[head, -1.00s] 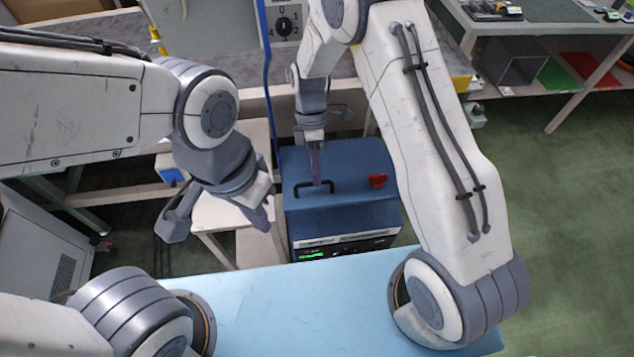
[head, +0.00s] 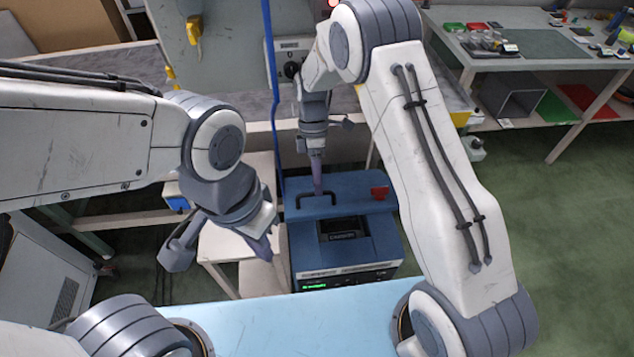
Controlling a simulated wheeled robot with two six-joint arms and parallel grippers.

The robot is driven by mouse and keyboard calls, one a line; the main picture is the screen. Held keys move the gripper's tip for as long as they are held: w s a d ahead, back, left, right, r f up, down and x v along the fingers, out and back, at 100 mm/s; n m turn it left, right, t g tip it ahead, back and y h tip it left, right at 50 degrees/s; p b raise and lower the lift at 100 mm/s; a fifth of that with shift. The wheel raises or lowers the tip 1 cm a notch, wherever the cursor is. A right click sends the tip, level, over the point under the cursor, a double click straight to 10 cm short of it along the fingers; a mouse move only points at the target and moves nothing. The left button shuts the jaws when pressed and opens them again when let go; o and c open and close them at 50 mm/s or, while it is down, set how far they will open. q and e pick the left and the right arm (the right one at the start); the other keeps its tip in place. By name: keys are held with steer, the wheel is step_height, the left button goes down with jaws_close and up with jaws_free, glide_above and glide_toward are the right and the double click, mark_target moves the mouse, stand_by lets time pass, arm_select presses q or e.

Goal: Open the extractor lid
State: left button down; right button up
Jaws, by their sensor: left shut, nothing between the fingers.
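The extractor is a blue box (head: 299,240) in the middle of the head view. Its blue lid (head: 352,200) carries a black handle (head: 302,205) and a red part (head: 380,192). The lid is slid partly back, and a dark opening (head: 343,229) shows in the top in front of it. My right gripper (head: 318,188) points down with its fingertips at the handle. Its fingers show as one narrow strip, so I cannot tell whether they grip the bar. My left gripper (head: 262,248) is shut and empty, left of the extractor and apart from it.
A light blue table (head: 270,325) lies in front of the extractor. A small pale stand (head: 225,243) is to its left. A grey wall with a knob panel (head: 292,68) is behind. A workbench (head: 530,60) stands at the back right. Green floor is free on the right.

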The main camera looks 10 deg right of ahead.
steer(key=shift+o, duration=0.6)
steer(key=shift+w+f, duration=0.1)
steer(key=shift+w, duration=0.15)
steer(key=shift+s, duration=0.1)
steer(key=shift+s, duration=0.1)
steer(key=s+d+r+b, duration=0.3)
steer(key=s+d+r, duration=0.4)
steer(key=d+r, duration=0.2)
steer(key=shift+d+r, duration=0.2)
steer(key=shift+r, duration=0.85)
steer(key=shift+c, duration=0.3)
